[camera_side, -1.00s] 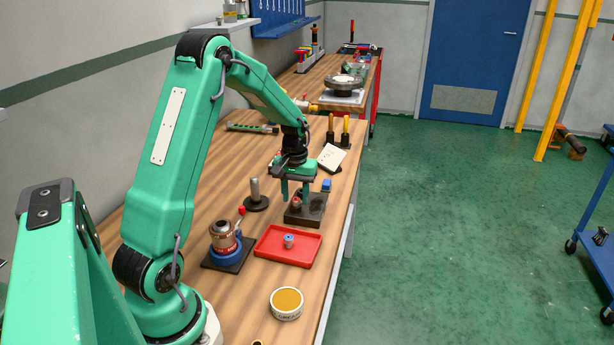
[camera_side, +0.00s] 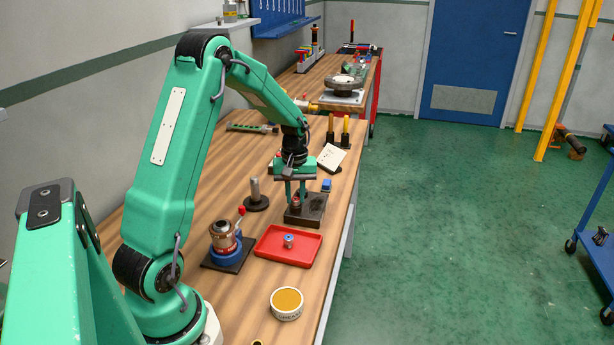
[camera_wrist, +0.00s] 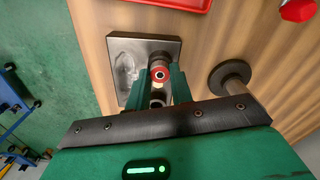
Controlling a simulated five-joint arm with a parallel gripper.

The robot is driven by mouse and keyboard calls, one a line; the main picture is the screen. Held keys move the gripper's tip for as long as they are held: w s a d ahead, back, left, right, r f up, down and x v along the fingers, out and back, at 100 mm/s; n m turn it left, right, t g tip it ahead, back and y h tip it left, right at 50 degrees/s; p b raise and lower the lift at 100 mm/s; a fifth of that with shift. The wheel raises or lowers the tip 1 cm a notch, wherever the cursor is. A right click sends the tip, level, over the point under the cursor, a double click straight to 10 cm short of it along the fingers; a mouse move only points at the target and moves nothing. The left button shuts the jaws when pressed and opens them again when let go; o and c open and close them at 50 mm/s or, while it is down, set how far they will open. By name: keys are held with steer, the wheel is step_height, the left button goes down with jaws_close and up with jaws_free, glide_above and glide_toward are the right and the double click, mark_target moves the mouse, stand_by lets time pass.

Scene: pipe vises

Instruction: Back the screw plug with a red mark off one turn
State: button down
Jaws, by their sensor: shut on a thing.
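The screw plug with a red mark (camera_wrist: 160,75) sits at the dark block (camera_wrist: 126,50); its round red end shows in the wrist view between my fingers. In the side view the plug (camera_side: 295,199) is a small reddish shape on the block (camera_side: 312,219). My gripper (camera_wrist: 159,92) is shut on the plug, with one green finger on each side. In the side view my gripper (camera_side: 295,200) is directly above the block. The lower part of the plug is hidden, and I cannot tell how deep it sits.
A red tray (camera_side: 267,251) with a small blue-topped part (camera_side: 289,240) lies in front of the block. A grey post on a round base (camera_side: 256,200) stands to the left. A vise-like fitting with a red knob (camera_side: 225,243) and a grease tin (camera_side: 287,303) are nearer. A blue piece (camera_side: 326,185) is behind.

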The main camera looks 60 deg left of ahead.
mark_target(295, 199)
steer(key=shift+n, duration=1.1)
steer(key=c, duration=1.1)
jaws_free()
steer(key=shift+c, duration=0.2)
steer(key=shift+r, duration=0.15)
step_height(295, 199, up, 7)
steer(key=shift+r, duration=0.3)
